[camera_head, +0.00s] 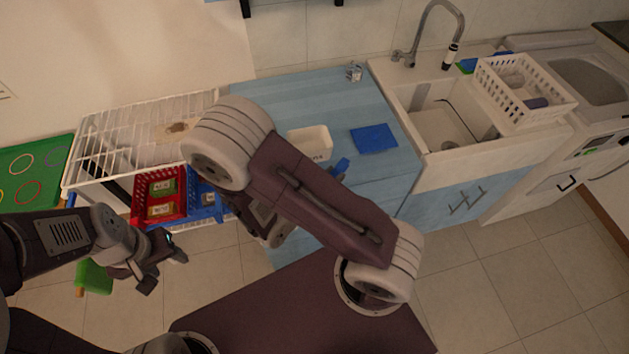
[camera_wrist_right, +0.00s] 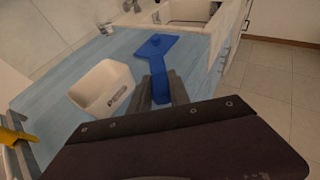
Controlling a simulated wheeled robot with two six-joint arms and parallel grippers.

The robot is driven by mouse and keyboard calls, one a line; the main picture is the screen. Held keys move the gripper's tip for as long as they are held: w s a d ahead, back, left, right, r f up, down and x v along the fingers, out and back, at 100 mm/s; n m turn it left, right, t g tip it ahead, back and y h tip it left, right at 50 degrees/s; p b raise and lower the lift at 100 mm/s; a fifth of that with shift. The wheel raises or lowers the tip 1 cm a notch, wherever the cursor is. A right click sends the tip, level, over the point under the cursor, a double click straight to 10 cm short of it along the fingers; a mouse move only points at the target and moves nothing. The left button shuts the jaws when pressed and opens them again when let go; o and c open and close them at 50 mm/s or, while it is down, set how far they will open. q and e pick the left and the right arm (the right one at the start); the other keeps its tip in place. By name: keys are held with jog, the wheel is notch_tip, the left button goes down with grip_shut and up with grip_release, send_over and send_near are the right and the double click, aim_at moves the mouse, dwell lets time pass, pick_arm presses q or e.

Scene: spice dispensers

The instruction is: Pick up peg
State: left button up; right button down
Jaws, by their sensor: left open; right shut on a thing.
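A blue peg-like piece (camera_wrist_right: 160,88) is between the fingers of my right gripper (camera_wrist_right: 167,86), which is shut on it above the light-blue counter. In the head view, the blue piece (camera_head: 340,167) shows just past my right arm, which hides most of that gripper. A flat blue square (camera_head: 374,138) lies on the counter beyond it; it also shows in the wrist view (camera_wrist_right: 157,45), where the piece overlaps its near edge. Whether they touch is unclear there, but the head view shows a gap. My left gripper (camera_head: 165,271) is open and empty, low at the left.
A white labelled box (camera_head: 310,139) stands on the counter (camera_head: 395,166), left of the blue square. A red basket (camera_head: 149,208) with jars and a white wire rack (camera_head: 127,128) are at left. A sink (camera_head: 436,124) with a white basket (camera_head: 540,107) is at right.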

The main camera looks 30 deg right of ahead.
jog(key=s+d+r+p, duration=0.3)
jog(key=d+p, duration=0.1)
jog(key=p, duration=0.6)
jog(key=shift+s+d+r, duration=0.2)
jog(key=shift+s+d, duration=0.05)
jog(key=shift+s, duration=0.05)
